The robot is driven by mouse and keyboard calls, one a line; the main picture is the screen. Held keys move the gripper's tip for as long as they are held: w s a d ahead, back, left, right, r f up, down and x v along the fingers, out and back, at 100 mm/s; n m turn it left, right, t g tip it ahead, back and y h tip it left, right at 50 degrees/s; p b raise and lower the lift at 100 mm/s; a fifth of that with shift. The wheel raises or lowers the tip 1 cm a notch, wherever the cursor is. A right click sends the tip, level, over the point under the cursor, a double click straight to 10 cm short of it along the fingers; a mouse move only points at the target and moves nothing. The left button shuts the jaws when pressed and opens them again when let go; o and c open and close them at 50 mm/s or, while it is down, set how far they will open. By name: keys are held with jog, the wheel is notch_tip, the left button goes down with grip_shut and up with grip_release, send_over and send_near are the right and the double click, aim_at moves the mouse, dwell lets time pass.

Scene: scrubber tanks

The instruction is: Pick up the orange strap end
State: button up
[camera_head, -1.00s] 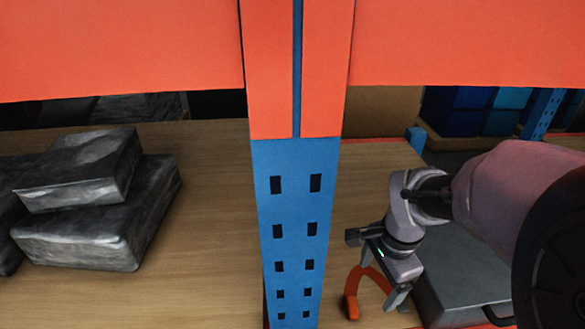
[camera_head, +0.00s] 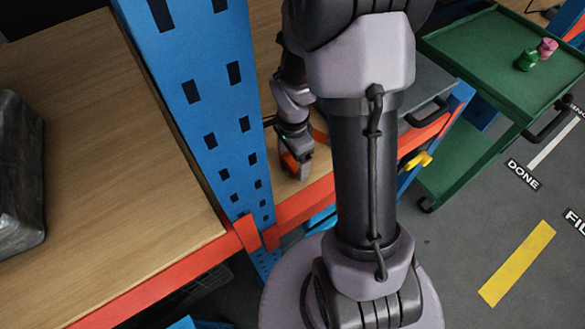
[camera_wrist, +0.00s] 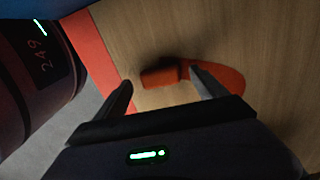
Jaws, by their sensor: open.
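The orange strap end (camera_wrist: 160,77) is a thick block on the wooden shelf. The flat orange strap (camera_wrist: 226,80) curves away from it to the right in the wrist view. My gripper (camera_wrist: 161,80) is open, with one finger on each side of the strap end. The right fingertip looks very close to it; I cannot tell whether it touches. In the head view my gripper (camera_head: 297,160) reaches down at the shelf's front, and the orange strap end (camera_head: 291,165) shows beside the fingers, partly hidden by them.
A blue perforated rack post (camera_head: 205,110) stands just left of my gripper. An orange beam (camera_head: 310,203) edges the shelf front. A grey case (camera_head: 422,78) lies on the shelf to the right. A green cart (camera_head: 480,60) stands further right, with small green and pink objects.

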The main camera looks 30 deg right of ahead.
jog(key=shift+f, duration=0.65)
jog(key=shift+r, duration=0.1)
jog(key=c, duration=1.4)
